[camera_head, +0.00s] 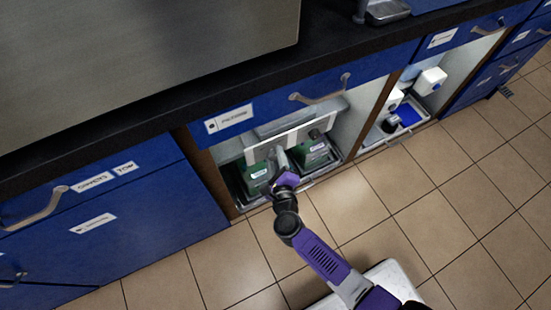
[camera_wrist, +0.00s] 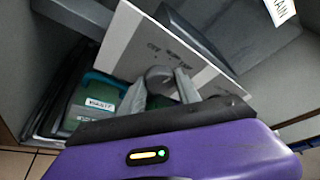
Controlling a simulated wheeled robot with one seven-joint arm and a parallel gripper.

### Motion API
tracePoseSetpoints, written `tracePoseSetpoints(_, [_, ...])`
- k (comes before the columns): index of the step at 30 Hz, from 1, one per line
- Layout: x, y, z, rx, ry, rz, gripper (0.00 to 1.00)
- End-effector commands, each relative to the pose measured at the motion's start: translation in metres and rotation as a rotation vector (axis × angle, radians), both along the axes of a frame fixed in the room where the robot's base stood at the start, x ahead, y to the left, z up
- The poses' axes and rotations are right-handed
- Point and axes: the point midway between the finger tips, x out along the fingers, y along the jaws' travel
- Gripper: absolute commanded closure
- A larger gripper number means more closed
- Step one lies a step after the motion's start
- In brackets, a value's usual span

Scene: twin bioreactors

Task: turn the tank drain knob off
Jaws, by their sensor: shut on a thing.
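The tank drain knob (camera_wrist: 158,75) is a grey rounded knob on a white panel (camera_wrist: 205,68) in the wrist view. Small print on the panel is too blurred to read fully. My gripper (camera_wrist: 160,85) has one grey finger on each side of the knob and is shut on it. In the head view my gripper (camera_head: 278,160) reaches into the open cabinet bay, in front of the white panel (camera_head: 305,132). The knob itself is hidden or too small to make out there.
A green container (camera_wrist: 92,103) with a white label stands below the panel, left of my gripper. Another green container (camera_head: 315,155) sits at right in the bay. A wooden divider (camera_head: 375,112) separates the neighbouring bay.

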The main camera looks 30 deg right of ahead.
Motion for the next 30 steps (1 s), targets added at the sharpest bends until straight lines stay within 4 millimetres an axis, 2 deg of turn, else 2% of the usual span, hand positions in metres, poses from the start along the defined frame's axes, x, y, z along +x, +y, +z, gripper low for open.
tracePoseSetpoints(18, [-0.0004,0.0012,-0.0073,-0.579,0.0,-0.001,1.0])
tracePoseSetpoints(30, [-0.0008,0.0009,-0.0074,-0.845,0.002,-0.001,1.0])
